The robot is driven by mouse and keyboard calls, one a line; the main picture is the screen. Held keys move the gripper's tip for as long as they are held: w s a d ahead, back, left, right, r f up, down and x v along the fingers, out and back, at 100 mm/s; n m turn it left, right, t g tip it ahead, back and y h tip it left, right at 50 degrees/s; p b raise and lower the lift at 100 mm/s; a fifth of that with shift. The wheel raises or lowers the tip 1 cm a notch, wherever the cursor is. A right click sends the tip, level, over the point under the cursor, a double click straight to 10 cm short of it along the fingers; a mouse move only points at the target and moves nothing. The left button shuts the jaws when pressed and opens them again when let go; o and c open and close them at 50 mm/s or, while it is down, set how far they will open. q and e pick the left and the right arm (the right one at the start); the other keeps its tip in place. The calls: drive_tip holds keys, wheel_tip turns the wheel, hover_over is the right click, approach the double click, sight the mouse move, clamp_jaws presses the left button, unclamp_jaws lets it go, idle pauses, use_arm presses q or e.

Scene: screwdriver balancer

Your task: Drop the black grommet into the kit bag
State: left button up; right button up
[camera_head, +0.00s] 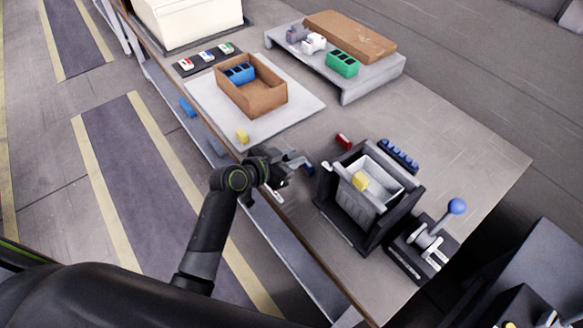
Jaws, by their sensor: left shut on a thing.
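My left gripper (298,163) is over the near edge of the table, left of the black holder. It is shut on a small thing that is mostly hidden. A small dark blue piece (309,169) shows at its fingertips; I cannot tell whether it is the held thing. I cannot make out the black grommet for certain. No thing is clearly a kit bag; an open light-grey container (396,178) stands in the black holder (372,239), with a yellow block (360,181) at it. My right gripper is not in view.
A brown open box (266,105) with a blue part stands on a white board (210,107). A grey raised shelf (375,82) is behind. A blue-knobbed lever (456,206) stands right of the holder. A red piece (344,141) and a blue row (399,155) lie near the holder.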

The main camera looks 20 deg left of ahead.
use_arm(q)
drive_tip(key=shift+r, duration=1.15)
drive_tip(key=shift+a, duration=0.1)
